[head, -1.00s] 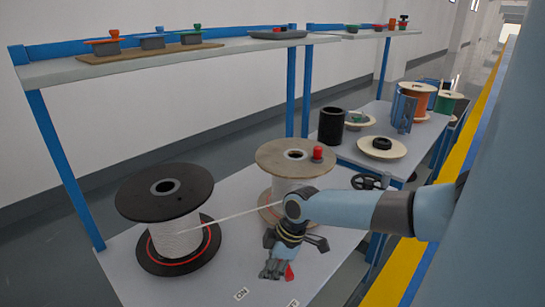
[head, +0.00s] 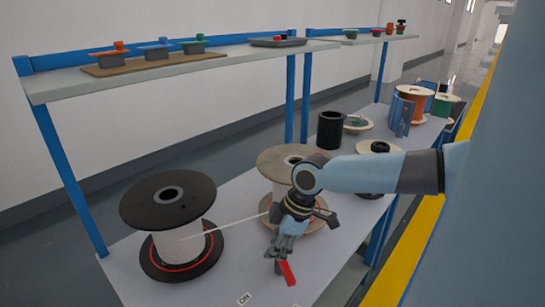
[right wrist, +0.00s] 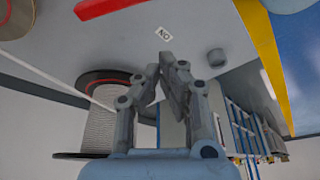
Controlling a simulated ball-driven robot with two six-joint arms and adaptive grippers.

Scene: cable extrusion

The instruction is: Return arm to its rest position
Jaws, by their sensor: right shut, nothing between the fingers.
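My right gripper (head: 280,258) hangs from my right arm over the grey table (head: 235,262), fingers pointing down. In the right wrist view its fingers (right wrist: 166,70) are shut with nothing between them. A red lever (head: 288,273) stands just below and beside the fingers in the head view; it also shows at the top of the right wrist view (right wrist: 110,6), apart from the fingers. An ON label (head: 244,299) lies on the table near the lever. My left gripper is in neither view.
A black spool of white cable (head: 168,200) stands left of the gripper. Its cable runs to a wooden spool (head: 272,162) close behind my wrist. A shelf (head: 160,72) with small coloured devices is above.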

